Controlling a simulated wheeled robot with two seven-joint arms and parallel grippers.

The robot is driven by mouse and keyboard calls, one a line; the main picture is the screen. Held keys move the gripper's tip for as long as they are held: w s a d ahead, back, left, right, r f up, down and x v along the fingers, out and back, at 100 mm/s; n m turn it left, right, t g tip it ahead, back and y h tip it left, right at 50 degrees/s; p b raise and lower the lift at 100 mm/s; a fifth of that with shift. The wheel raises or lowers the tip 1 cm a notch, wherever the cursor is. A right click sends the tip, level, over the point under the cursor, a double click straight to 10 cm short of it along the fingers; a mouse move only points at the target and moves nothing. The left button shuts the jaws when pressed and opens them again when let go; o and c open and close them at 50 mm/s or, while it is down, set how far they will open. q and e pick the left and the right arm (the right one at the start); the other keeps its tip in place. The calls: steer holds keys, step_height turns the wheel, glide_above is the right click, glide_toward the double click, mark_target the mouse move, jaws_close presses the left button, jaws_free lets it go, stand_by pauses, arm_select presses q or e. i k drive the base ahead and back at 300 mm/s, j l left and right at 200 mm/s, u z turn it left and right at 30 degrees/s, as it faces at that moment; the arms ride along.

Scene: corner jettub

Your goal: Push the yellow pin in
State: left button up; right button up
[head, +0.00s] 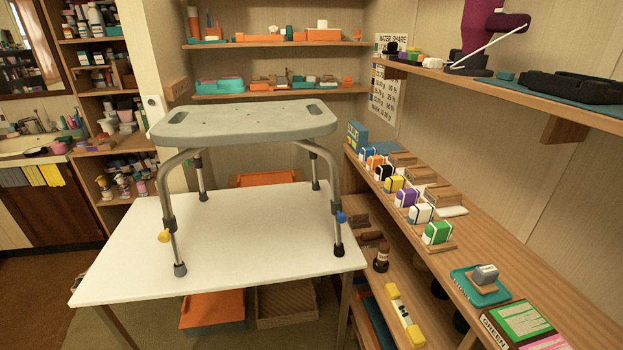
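A grey shower stool (245,122) stands upright on a white table (245,222). Its legs are bent grey tubes with metal lower parts and dark rubber feet. The yellow pin (164,236) is on the front left leg, low down, where the grey tube meets the metal part. It points out to the left. How deep it sits in the leg I cannot tell. A blue pin (341,217) is on the front right leg. Neither of my grippers is in view.
A wooden shelf (480,255) with several coloured blocks runs along the right. Below it is a lower shelf with a yellow and white tool (404,315). An orange bin (212,309) stands under the table. The table top around the stool is clear.

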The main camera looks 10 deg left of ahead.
mark_target(164, 236)
steer(key=u, duration=1.3)
